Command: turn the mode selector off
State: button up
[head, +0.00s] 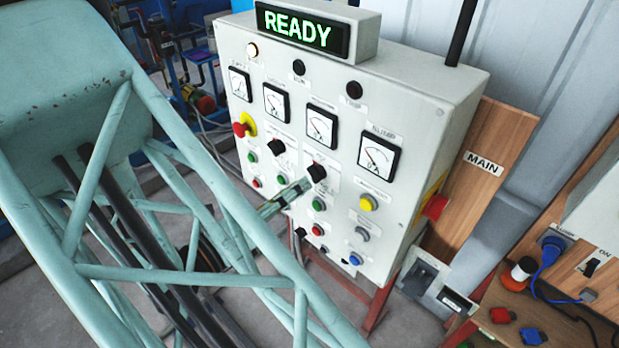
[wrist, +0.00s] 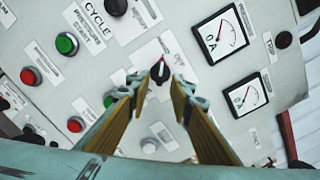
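A black rotary selector knob with a red-and-white pointer mark (wrist: 160,71) is on the grey control panel, just beyond my fingertips in the wrist view. In the head view this knob (head: 316,172) sits below the third gauge. My gripper (wrist: 159,84) is open, one finger on each side of the line to the knob, with nothing visible held. In the head view my gripper (head: 302,186) reaches the panel just left of and below the knob. Contact cannot be told.
A second black knob (wrist: 115,7), labelled CYCLE, is nearby. A green button (wrist: 67,44) and a red button (wrist: 75,124) are left of the fingers. A yellow-backed red emergency button (head: 242,126) is at the panel's left. The READY display (head: 300,30) is lit green.

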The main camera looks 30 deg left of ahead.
aim_at(311, 178)
jog(key=shift+w+d+p, duration=0.2)
jog(key=shift+w, duration=0.95)
jog(key=shift+w+d+p, duration=0.2)
jog(key=shift+w, duration=0.95)
jog(key=shift+c, duration=0.2)
grip_shut()
